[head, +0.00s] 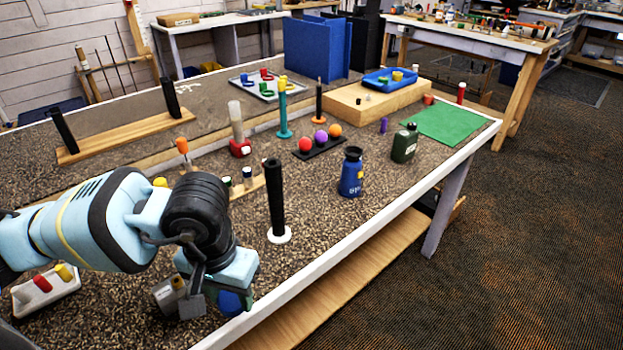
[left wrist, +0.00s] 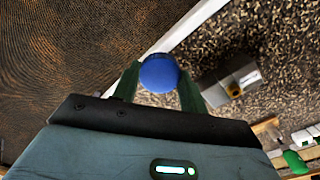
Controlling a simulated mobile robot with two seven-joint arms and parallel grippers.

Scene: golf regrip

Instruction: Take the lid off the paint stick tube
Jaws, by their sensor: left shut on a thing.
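My left gripper (head: 215,295) is low over the near edge of the bench, its fingers pointing down. In the left wrist view the two green fingers (left wrist: 159,88) are shut on a blue round-ended cap (left wrist: 159,72). The cap's blue also shows beside the fingers in the head view (head: 233,302). Whether a tube is under the cap is hidden by the cap and gripper. A grey block (head: 166,295) with a small tan peg (head: 178,283) stands close beside the gripper; it also shows in the left wrist view (left wrist: 213,89). My right gripper is not in view.
A white holder (head: 50,294) with a red and a yellow piece is at the left. A wooden rack (head: 257,184) with capped sticks lies beyond my arm. A black grip on a white base (head: 279,236) stands to the right. The bench's white edge (head: 330,257) is close.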

